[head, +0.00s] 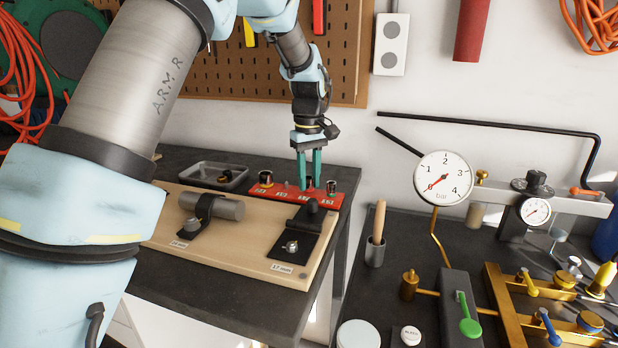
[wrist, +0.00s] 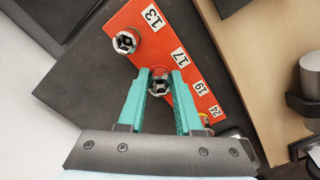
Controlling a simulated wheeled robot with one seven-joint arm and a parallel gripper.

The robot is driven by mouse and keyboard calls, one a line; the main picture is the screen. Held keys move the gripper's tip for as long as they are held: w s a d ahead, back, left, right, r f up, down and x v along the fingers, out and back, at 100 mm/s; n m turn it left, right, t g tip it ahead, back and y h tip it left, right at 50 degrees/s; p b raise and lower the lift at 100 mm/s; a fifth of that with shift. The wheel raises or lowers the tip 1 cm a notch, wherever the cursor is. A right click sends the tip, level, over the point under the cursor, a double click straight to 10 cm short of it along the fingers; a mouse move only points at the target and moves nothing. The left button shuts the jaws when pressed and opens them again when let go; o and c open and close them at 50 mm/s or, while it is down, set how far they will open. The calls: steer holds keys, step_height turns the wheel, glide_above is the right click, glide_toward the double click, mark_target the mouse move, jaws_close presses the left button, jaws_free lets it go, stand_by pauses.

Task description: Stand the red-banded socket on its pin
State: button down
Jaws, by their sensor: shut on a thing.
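The red rail (head: 292,196) lies at the back of the workbench, with number labels 13, 17, 19 and 24 in the wrist view (wrist: 203,88). My gripper (head: 309,183) points down over the rail. In the wrist view my gripper (wrist: 161,84) is shut on the red-banded socket (wrist: 159,84), its open end facing the camera. The socket is upright by the 17 label. Its lower end is hidden, so I cannot tell whether it is seated on the pin or just above it.
A chrome socket (wrist: 126,40) stands by the 13 label. Another socket (head: 265,178) stands at the rail's left end. A grey tray (head: 205,170) with a dark piece lies left of the rail. A wooden board (head: 250,250) with clamped fixtures is in front.

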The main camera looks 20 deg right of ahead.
steer(key=shift+f, duration=0.2)
stand_by(0.4)
steer(key=c, duration=0.5)
jaws_free()
